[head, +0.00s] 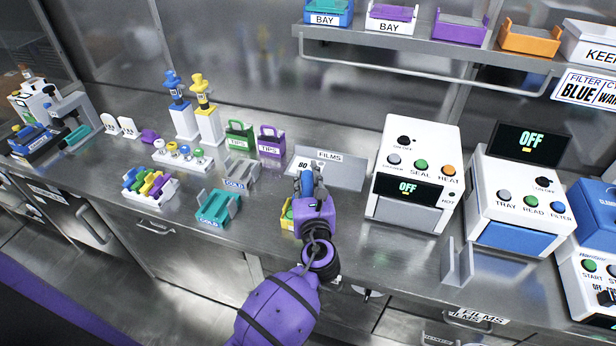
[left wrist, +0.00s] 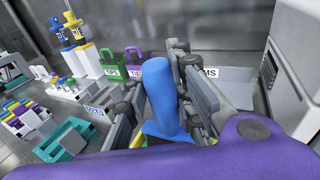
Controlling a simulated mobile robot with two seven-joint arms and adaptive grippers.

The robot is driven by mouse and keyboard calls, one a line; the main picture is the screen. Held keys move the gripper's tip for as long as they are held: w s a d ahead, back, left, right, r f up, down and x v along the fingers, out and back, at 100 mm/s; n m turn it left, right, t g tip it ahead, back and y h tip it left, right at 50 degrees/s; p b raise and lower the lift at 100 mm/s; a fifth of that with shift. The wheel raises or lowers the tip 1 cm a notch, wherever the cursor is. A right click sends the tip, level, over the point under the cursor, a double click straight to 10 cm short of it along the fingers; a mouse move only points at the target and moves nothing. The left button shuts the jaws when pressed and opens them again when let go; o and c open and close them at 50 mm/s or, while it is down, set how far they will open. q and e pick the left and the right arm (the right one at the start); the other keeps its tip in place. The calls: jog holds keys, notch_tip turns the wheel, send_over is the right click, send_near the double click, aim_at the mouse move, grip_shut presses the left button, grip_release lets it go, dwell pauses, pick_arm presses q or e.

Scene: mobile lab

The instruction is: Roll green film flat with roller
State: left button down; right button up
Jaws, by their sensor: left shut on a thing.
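My left gripper (head: 307,180) is over the bench in front of the films holder, its fingers pointing toward the back. In the left wrist view the gripper (left wrist: 180,95) is shut on an upright blue handle (left wrist: 157,85), which I take to be the roller's. A wider blue part (left wrist: 166,136) shows below the handle. A small yellow block with green on its top (head: 287,214) sits just left of my gripper, mostly hidden by it. I cannot tell whether the green is the film, nor whether the roller touches it. My right gripper is not in view.
The films holder (head: 345,175) stands behind my gripper. The sealer (head: 415,165) is close on the right. A teal rack (head: 217,208) and a grey cold rack (head: 240,172) stand to the left. Grey upright plates (head: 458,262) stand near the front right. Bench between gripper and teal rack is clear.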

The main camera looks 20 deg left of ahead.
pick_arm(q)
jog(key=shift+s, duration=0.35)
jog(key=shift+s+a, duration=0.1)
jog(key=shift+s, duration=0.5)
jog(key=shift+w, duration=0.1)
jog(key=shift+w, duration=1.3)
jog(key=shift+r, duration=3.6)
